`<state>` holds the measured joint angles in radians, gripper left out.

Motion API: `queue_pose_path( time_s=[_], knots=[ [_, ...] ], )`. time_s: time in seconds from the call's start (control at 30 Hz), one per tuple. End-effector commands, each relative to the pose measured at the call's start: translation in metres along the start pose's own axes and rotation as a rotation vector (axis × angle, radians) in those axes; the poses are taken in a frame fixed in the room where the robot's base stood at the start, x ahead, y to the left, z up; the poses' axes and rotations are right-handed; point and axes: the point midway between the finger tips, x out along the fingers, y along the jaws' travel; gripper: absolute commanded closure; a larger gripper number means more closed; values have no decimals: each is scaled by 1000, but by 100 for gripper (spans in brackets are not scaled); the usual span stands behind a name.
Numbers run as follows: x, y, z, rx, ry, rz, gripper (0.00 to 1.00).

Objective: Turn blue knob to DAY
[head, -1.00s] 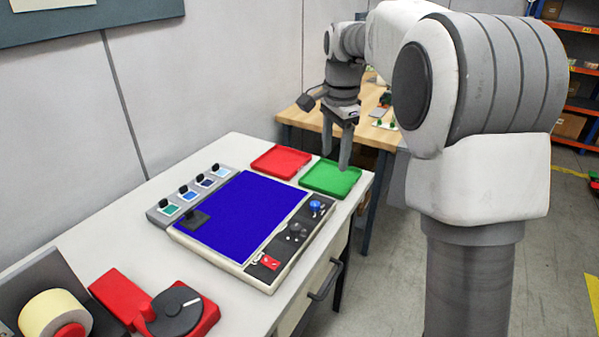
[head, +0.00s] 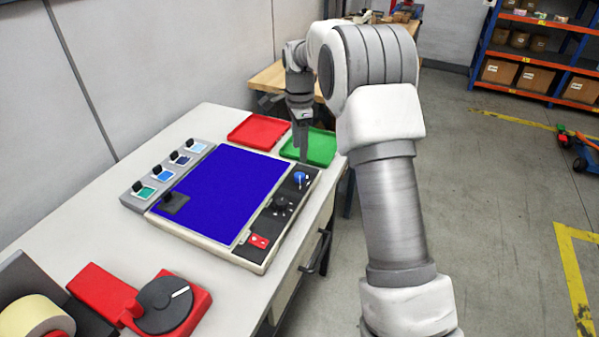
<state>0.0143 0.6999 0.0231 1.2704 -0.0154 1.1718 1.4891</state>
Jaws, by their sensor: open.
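The blue knob (head: 301,178) sits at the far end of the black control strip, on the right side of the panel with the blue screen (head: 222,193). A black knob (head: 281,202) and a red switch (head: 259,241) are nearer on the same strip. My gripper (head: 304,156) points down, close behind the blue knob and in front of the green tray, with its fingers seen nearly edge-on. It is open and holds nothing that I can see. I cannot tell whether it touches anything. The markings around the blue knob are too small to read.
A green tray (head: 322,147) and a red tray (head: 258,131) lie behind the panel. Several small switches with coloured labels line the panel's left side. A red device with a dark dial (head: 168,303) and a label roll (head: 30,318) stand at the front left.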

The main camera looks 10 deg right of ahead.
Motion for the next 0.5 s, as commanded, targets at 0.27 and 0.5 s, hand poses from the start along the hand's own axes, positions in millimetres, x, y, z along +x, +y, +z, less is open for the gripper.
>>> queue_pose_path(
  time_s=[0.27, 0.5],
  knots=[
    [59, 1, 0, 0, 0, 3, 33],
    [85, 0, 0, 0, 1, 0, 33]
  ],
)
